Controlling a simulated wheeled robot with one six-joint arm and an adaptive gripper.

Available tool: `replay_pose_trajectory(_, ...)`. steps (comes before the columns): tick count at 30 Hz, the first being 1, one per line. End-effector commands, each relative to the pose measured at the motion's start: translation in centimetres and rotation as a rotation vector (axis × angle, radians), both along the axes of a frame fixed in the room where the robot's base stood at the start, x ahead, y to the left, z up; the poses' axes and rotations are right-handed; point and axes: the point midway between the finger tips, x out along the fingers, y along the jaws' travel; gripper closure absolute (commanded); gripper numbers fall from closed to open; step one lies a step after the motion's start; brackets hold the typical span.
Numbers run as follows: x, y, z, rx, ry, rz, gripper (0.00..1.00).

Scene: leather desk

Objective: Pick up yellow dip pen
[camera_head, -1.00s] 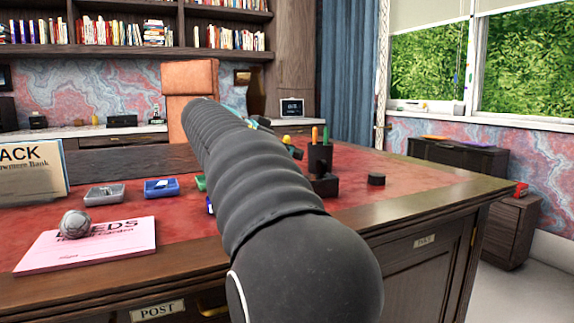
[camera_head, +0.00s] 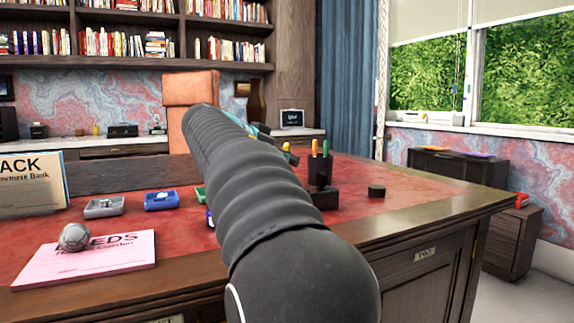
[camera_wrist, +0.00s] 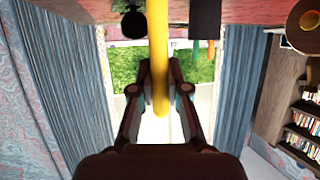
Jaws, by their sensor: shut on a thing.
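The yellow dip pen (camera_wrist: 158,55) stands long and bright between the two fingers of my gripper (camera_wrist: 159,92) in the wrist view. My gripper is shut on it. In the head view my arm hides most of the gripper, and only a small yellow bit (camera_head: 286,147) shows just left of the black pen holder. The wrist view is upside down, with the red desk top along its upper edge. I cannot tell whether the pen's lower end touches anything.
The black pen holder (camera_head: 320,172) with orange and green pens stands close to the right of my gripper. A small black round item (camera_head: 376,190) lies beyond it.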

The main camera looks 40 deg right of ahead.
Motion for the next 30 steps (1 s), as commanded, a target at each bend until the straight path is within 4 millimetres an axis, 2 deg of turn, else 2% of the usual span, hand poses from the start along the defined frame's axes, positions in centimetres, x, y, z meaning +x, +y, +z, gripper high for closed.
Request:
replay_pose_trajectory(5, 0.0, 0.0, 3.0, -0.001, -0.004, 0.001, 1.00)
replay_pose_trajectory(16, -7.1, -0.1, 7.0, -0.001, -0.004, -0.002, 1.00)
replay_pose_trajectory(21, -9.7, -0.1, 8.5, -0.002, -0.003, -0.001, 1.00)
replay_pose_trajectory(24, -10.7, -0.1, 9.1, -0.001, -0.002, -0.002, 1.00)
replay_pose_trajectory(30, -11.6, -0.1, 9.6, 0.000, 0.000, 0.000, 1.00)
